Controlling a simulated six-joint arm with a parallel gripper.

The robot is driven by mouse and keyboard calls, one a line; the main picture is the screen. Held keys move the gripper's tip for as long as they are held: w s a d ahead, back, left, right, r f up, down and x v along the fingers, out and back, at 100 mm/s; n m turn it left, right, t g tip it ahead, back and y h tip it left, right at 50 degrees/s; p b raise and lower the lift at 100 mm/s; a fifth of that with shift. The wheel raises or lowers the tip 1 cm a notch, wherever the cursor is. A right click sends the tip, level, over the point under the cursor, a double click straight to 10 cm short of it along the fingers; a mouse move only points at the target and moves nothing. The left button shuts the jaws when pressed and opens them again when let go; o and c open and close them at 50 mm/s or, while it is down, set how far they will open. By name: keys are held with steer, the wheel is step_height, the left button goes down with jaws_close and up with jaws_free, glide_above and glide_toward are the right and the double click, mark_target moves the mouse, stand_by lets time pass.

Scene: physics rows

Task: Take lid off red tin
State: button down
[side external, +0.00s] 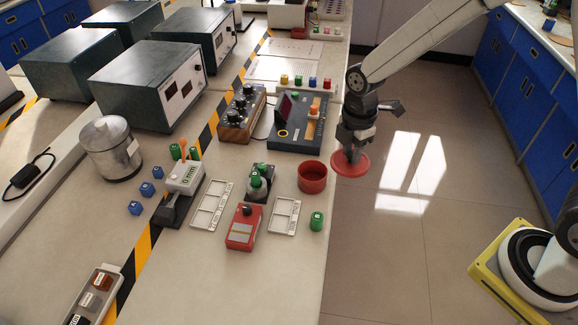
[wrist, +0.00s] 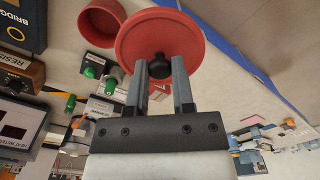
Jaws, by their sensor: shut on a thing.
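The red tin (side external: 312,177) stands open on the bench near its right edge. It also shows at the upper left of the wrist view (wrist: 103,14). The red lid (side external: 350,167) is apart from the tin, held to its right, beyond the bench edge in the side view. In the wrist view the lid (wrist: 135,48) is a round red disc with a black knob (wrist: 160,66). My gripper (wrist: 160,80) is shut on that knob, one finger on each side. In the side view my gripper (side external: 351,150) points down with the lid beneath it.
A dark panel with coloured blocks (side external: 300,122) lies behind.

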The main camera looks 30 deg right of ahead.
mark_target(360, 168)
steer(key=shift+s+d+r, duration=0.1)
steer(key=shift+s+r, duration=0.2)
steer(key=shift+s, duration=0.4)
steer(key=shift+s+d+r, duration=0.1)
steer(key=shift+s+r, duration=0.2)
steer(key=shift+s, duration=0.4)
steer(key=shift+a, duration=0.1)
steer(key=s+a+f, duration=0.2)
steer(key=s+a, duration=0.3)
steer(key=s, duration=0.2)
steer(key=s+a+f, duration=0.2)
steer(key=s+a, duration=0.3)
steer(key=s, duration=0.3)
steer(key=shift+s+a+f+n, duration=0.25)
steer(key=shift+s+n, duration=0.05)
steer(key=shift+n, duration=0.1)
steer(key=w+a+f, duration=0.1)
steer(key=w+f, duration=0.1)
steer(key=w, duration=0.1)
steer(key=w+a+f, duration=0.2)
steer(key=w+f, duration=0.1)
steer(key=w, duration=0.1)
steer(key=w+a+f, duration=0.2)
steer(key=w+f, duration=0.1)
steer(key=w, duration=0.1)
steer(key=shift+a, duration=0.15)
steer(key=shift+w+a+f, duration=0.25)
steer(key=shift+w+f, duration=0.3)
steer(key=shift+f, duration=0.1)
